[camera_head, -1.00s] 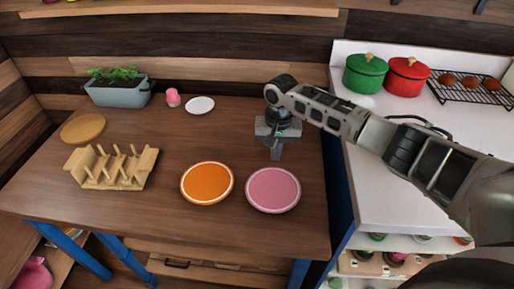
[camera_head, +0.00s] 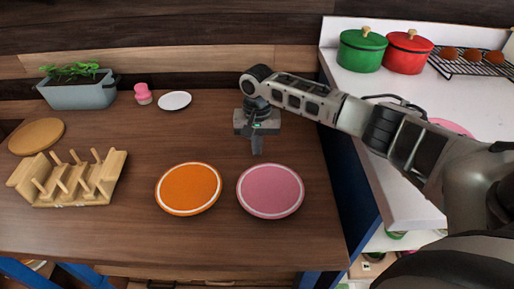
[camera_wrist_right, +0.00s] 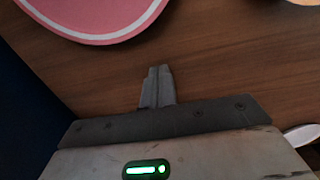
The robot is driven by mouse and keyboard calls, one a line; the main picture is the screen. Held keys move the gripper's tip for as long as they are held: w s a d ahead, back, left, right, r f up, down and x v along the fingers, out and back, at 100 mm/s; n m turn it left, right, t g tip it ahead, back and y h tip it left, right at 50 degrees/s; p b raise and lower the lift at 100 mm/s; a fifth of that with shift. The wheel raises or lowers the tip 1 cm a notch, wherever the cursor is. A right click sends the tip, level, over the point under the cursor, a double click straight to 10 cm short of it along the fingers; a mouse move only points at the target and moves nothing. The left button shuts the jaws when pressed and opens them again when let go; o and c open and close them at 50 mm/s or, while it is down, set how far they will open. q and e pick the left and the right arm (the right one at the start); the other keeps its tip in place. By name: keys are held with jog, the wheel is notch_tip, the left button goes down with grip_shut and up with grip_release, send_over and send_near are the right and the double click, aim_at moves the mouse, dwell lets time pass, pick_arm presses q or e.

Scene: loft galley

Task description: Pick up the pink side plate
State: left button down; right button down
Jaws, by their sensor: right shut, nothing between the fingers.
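The pink side plate (camera_head: 270,190), with a white ring near its rim, lies flat on the wooden table, right of an orange plate (camera_head: 188,187). My right gripper (camera_head: 257,150) points down just behind the pink plate, shut and empty. In the right wrist view the shut fingers (camera_wrist_right: 157,86) show over bare wood, apart from the pink plate (camera_wrist_right: 92,14), which is cut off at the top left. My left gripper is not in view.
A wooden rack (camera_head: 70,180) stands at the left, with a round wooden board (camera_head: 36,136) behind it. A planter (camera_head: 80,92), a pink item (camera_head: 143,94) and a white plate (camera_head: 175,100) are at the back. A white counter with green (camera_head: 360,52) and red pots (camera_head: 407,52) is at right.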

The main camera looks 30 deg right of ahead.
jog(key=shift+s+a+f, duration=0.2)
jog(key=shift+s+a, duration=0.35)
jog(key=shift+s, duration=0.3)
jog(key=shift+s+a+f, duration=0.2)
jog(key=shift+s+a, duration=0.3)
jog(key=shift+s, duration=0.35)
